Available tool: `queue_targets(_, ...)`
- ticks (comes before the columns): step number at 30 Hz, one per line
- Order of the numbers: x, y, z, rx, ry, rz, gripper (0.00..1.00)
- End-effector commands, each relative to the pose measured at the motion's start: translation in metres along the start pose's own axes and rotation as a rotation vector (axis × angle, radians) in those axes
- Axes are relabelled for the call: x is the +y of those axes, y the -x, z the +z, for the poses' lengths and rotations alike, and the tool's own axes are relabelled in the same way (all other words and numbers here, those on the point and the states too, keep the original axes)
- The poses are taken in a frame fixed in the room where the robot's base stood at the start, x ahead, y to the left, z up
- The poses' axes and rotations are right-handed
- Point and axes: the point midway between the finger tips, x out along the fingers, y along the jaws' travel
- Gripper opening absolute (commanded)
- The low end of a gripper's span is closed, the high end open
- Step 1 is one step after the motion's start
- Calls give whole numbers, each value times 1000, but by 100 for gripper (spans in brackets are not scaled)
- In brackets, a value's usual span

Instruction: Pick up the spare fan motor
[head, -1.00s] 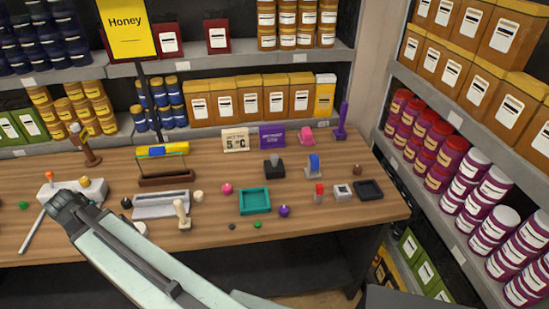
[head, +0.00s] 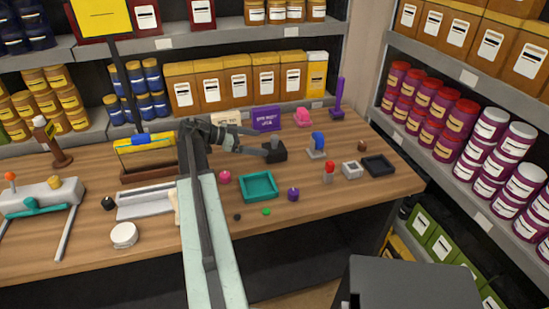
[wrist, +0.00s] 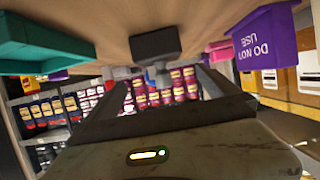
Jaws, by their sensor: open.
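A black block with a grey knob on top (head: 275,152), which looks like the fan motor though no label shows, stands on the wooden bench behind the teal tray. My gripper (head: 258,150) reaches from the left, low over the bench, and its tips are close to this block. In the wrist view, which is upside down, the black block (wrist: 155,43) is ahead, with its grey knob between the lines of the two fingers. My gripper (wrist: 160,82) is open and holds nothing. I cannot tell whether a finger touches the block.
The teal tray (head: 259,174) is in front of my gripper. A purple sign (head: 266,118) stands behind it, and a blue-topped part (head: 317,146) is to the right. Small balls lie near the front. The shelves (head: 470,80) bound the right side.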

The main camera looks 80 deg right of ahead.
Motion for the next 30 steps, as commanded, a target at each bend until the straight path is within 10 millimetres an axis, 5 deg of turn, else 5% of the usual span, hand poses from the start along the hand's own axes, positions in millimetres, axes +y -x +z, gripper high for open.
queue_targets(18, 2, -84, 3, -2, -6, 19, 100)
queue_targets(24, 1, -86, 0, -2, -5, 18, 100)
queue_targets(25, 1, -86, 0, -2, -5, 18, 97)
queue_targets(30, 2, -86, 0, -2, -5, 18, 50)
